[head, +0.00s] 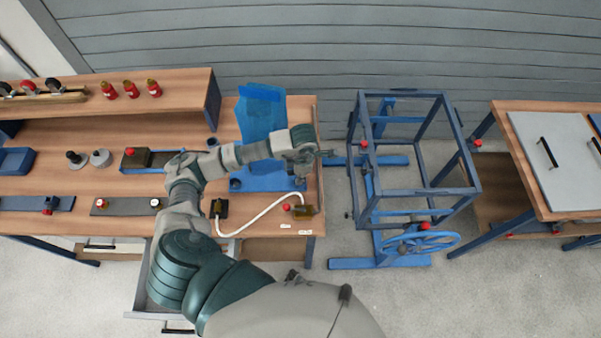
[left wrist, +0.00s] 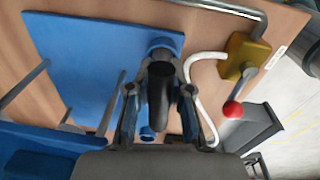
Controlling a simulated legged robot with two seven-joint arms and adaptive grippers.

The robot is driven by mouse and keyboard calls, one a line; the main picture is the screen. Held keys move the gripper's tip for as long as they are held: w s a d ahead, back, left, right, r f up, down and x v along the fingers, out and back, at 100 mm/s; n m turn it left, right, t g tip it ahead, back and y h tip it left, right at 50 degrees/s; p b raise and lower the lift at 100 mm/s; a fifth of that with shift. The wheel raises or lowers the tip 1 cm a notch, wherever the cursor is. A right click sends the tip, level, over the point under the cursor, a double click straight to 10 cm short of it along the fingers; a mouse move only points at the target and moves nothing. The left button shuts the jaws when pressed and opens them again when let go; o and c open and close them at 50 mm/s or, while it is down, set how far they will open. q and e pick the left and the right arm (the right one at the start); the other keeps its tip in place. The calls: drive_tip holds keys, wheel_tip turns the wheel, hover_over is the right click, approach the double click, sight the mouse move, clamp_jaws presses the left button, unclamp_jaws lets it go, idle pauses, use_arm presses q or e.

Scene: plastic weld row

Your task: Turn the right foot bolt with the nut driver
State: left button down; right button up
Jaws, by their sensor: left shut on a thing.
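My left gripper (head: 308,160) is at the right end of the workbench, above the blue plate (head: 262,183) and beside the upright blue panel (head: 262,112). In the left wrist view its fingers (left wrist: 160,105) are closed on a dark, rounded handle (left wrist: 159,88), apparently the nut driver. The handle's far end lies in front of a blue round part (left wrist: 162,44) on the blue plate (left wrist: 100,45); I cannot tell whether they touch. I cannot make out the right foot bolt. My right gripper is not in view.
A yellow box (left wrist: 243,57) with a red-knobbed lever (left wrist: 232,109) and a white hose (head: 262,214) are close by. A blue frame stand (head: 415,190) with a handwheel (head: 425,243) stands right of the bench.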

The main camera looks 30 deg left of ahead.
use_arm(q)
drive_tip(key=shift+r, duration=0.1)
drive_tip(key=shift+r+p, duration=0.65)
drive_tip(key=shift+r, duration=0.3)
